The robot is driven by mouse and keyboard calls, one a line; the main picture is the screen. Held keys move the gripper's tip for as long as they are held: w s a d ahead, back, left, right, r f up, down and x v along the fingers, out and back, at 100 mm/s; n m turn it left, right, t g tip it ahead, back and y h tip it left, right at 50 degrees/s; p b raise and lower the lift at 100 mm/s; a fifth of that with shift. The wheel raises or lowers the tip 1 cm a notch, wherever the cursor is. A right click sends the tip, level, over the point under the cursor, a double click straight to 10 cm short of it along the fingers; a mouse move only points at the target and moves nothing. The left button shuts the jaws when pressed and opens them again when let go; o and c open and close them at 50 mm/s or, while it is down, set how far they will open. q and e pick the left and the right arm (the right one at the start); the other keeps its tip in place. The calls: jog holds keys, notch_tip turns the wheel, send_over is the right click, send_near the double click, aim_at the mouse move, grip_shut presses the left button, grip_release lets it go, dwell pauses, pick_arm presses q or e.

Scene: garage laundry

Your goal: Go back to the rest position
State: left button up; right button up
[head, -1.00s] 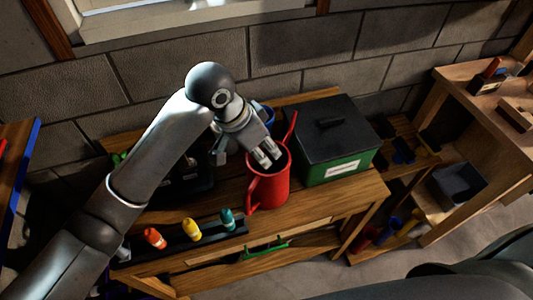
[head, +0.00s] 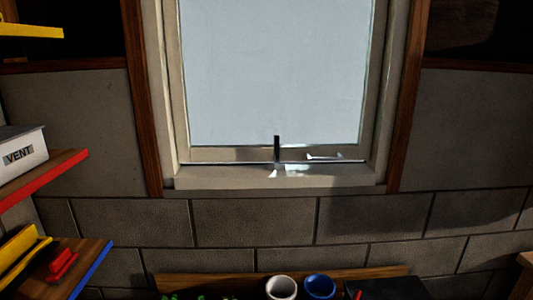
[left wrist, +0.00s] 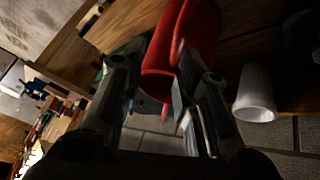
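My left gripper (left wrist: 152,82) shows in the left wrist view with its two fingers spread apart. A red can or jug (left wrist: 185,35) is beyond and partly behind the fingers, its lower part hidden by the right finger. I cannot tell whether a finger touches it. Neither gripper shows in the head view, and my right gripper is in neither current view.
The head view faces a window (head: 275,70) above a block wall (head: 255,222). A white cup (head: 281,287), a blue cup (head: 319,286) and a dark box (head: 390,288) show at the bottom edge. Shelves with a VENT box (head: 20,150) stand at left.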

pick_arm(q)
jog(key=s+a+f+n+t+y, duration=0.1)
jog(key=s+a+f+n+y, duration=0.15)
jog(key=s+a, duration=0.45)
jog(key=s+a+f+n+y, duration=0.1)
jog(key=s+a+f+n, duration=0.25)
jog(key=a, duration=0.75)
jog(key=s+a+f+n+t+y, duration=0.1)
jog(key=s+a+f+n+y, duration=0.1)
jog(key=s+a+f, duration=0.5)
notch_tip(320, 180, down, 25)
jog(key=a+g+b, duration=0.1)
jog(key=g+b, duration=0.1)
jog(key=b, duration=0.1)
jog(key=s+a+f+g+b, duration=0.1)
jog(key=s+a+f+b, duration=0.1)
jog(key=s+f, duration=1.4)
notch_tip(320, 180, down, 4)
jog(key=shift+s+a+f+m+b, duration=0.1)
jog(key=shift+s+a+m+b, duration=0.3)
jog(key=shift+a, duration=0.15)
jog(key=shift+y, duration=0.25)
